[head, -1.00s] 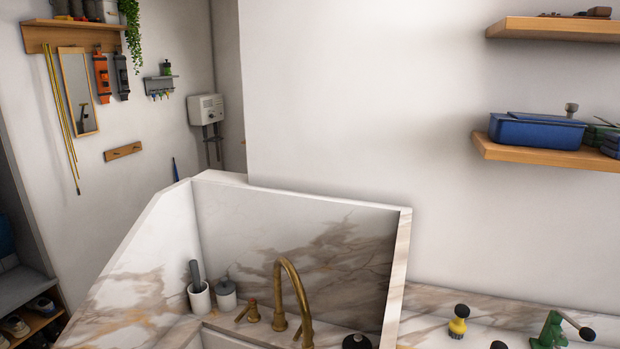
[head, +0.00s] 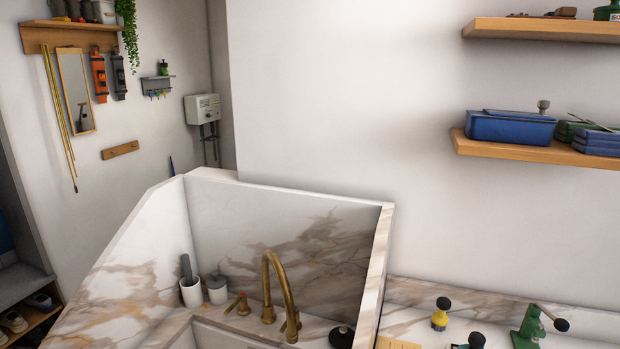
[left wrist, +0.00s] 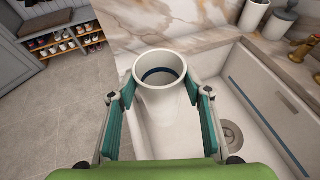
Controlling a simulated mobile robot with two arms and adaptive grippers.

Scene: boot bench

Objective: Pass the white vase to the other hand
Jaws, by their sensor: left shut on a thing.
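The white vase (left wrist: 161,110) shows in the left wrist view, with its open round mouth facing the camera and a dark blue band inside. My left gripper (left wrist: 163,100) is shut on it, with a teal finger on each side. The vase is held by the front edge of the sink; its lower end is hidden. Neither the vase nor either gripper shows in the head view.
A sink with a marble splashback (head: 290,235) and brass faucet (head: 275,285) stands ahead; the drain (left wrist: 231,134) shows below right of the vase. White pots (head: 191,293) stand behind the sink.

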